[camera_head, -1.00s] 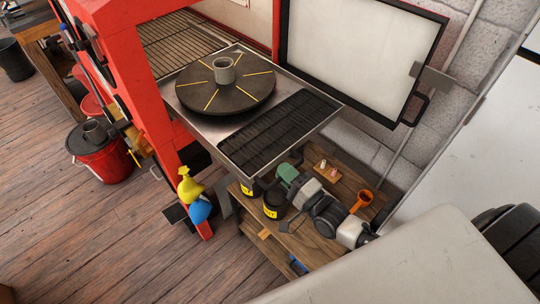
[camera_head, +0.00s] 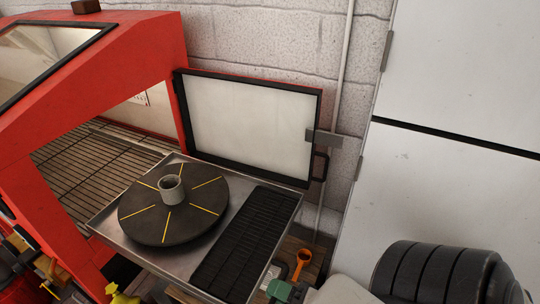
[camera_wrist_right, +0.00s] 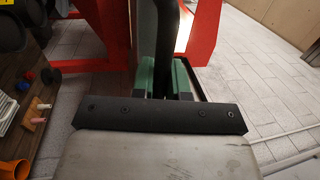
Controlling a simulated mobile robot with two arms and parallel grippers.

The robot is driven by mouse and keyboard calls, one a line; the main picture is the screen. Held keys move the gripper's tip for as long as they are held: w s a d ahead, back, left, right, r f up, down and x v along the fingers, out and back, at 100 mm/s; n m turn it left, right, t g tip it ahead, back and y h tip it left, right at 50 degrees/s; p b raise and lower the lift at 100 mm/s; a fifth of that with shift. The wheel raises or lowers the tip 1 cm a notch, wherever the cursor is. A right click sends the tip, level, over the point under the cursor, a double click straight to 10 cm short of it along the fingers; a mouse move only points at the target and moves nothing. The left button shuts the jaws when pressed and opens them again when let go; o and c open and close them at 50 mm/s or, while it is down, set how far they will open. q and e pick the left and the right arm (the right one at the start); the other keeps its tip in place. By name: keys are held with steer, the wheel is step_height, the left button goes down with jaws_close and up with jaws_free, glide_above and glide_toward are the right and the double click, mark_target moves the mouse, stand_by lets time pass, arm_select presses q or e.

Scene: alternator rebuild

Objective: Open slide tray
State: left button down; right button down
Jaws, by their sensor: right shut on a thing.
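The slide tray (camera_head: 172,260) extends out of the opening of a red cabinet (camera_head: 150,60). It carries a dark round turntable (camera_head: 140,210) with yellow lines and a grey ring (camera_head: 171,188) on its middle. A black ribbed mat (camera_head: 245,235) lies near the tray's outer edge. My right gripper (camera_head: 279,284) is at the bottom of the head view, by the tray's outer right corner. In the right wrist view its green fingers (camera_wrist_right: 165,82) are shut on a dark upright bar (camera_wrist_right: 166,45), seemingly the tray's handle. My left gripper is not in view.
The framed cabinet door (camera_head: 248,125) stands open behind the tray, near the block wall (camera_head: 265,35). A wooden shelf with an orange cup (camera_head: 302,260) lies below the tray's outer edge. Open floor (camera_wrist_right: 270,85) shows at right in the wrist view.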

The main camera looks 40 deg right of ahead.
steer(key=c, duration=1.4)
jaws_free()
steer(key=b+v, duration=0.3)
steer(key=v, duration=0.7)
steer(key=shift+s+d, duration=0.15)
steer(key=shift+s, duration=0.25)
steer(key=shift+f, duration=0.1)
